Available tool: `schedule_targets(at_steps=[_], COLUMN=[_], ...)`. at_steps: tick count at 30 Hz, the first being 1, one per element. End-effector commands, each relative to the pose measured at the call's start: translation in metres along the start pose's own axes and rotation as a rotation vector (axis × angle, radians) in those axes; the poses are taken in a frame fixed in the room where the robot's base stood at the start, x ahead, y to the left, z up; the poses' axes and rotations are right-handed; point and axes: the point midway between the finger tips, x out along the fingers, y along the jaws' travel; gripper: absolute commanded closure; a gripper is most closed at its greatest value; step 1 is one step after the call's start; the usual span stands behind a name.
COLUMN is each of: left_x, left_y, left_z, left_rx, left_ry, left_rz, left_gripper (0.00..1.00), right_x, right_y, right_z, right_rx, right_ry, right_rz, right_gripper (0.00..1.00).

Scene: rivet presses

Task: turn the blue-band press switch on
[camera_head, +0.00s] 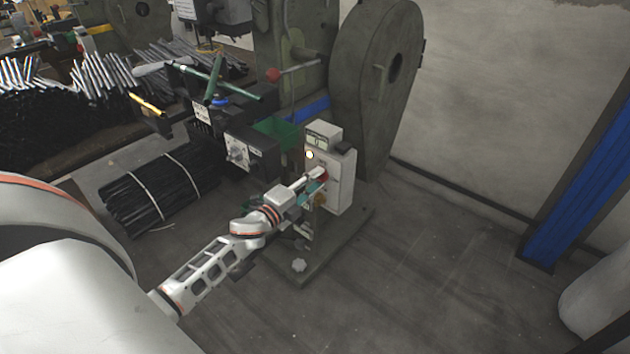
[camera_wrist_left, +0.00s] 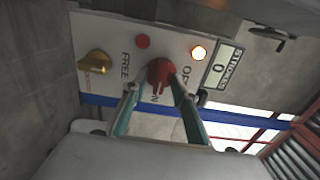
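The blue-band press (camera_head: 312,110) stands at the centre, with a blue stripe behind its white control box (camera_head: 342,182). The box's panel fills the upper part of the left wrist view (camera_wrist_left: 115,30). It carries a red rotary switch (camera_wrist_left: 160,72) whose handle points down in that view. My left gripper (camera_head: 319,180) is at the panel, its teal fingers (camera_wrist_left: 154,82) apart on either side of the red switch. The right finger looks very close to the switch; contact is unclear. In the head view the gripper partly hides the switch. My right gripper is not in view.
The panel also has a yellow knob (camera_wrist_left: 95,63), a red button (camera_wrist_left: 142,41), a lit lamp (camera_wrist_left: 198,52) and a display reading 0 (camera_wrist_left: 220,66). A large flywheel guard (camera_head: 375,80) rises behind. Bundled black rods (camera_head: 155,195) lie left. Floor at right is clear.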

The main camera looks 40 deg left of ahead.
Motion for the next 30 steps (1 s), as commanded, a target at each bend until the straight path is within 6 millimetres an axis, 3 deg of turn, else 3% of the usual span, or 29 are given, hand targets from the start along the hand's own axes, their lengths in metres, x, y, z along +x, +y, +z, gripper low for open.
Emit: schedule_targets(at_steps=[5,15,21,30], left_x=[-0.015,-0.079,-0.107,-0.120], left_y=[0.001,0.002,0.001,0.000], left_z=[0.000,0.000,0.000,0.000], left_rx=[0.000,-0.001,0.000,0.000], left_ry=[0.000,-0.001,-0.001,0.000], left_rz=[0.002,0.003,0.002,0.000], left_gripper=[0.72,0.72,0.72,0.72], right_x=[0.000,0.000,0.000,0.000], right_y=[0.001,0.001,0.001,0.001], right_z=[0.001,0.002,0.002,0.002], right_rx=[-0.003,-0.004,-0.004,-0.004], right_ry=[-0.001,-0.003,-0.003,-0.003], right_rz=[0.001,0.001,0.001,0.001], right_gripper=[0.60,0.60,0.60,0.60])
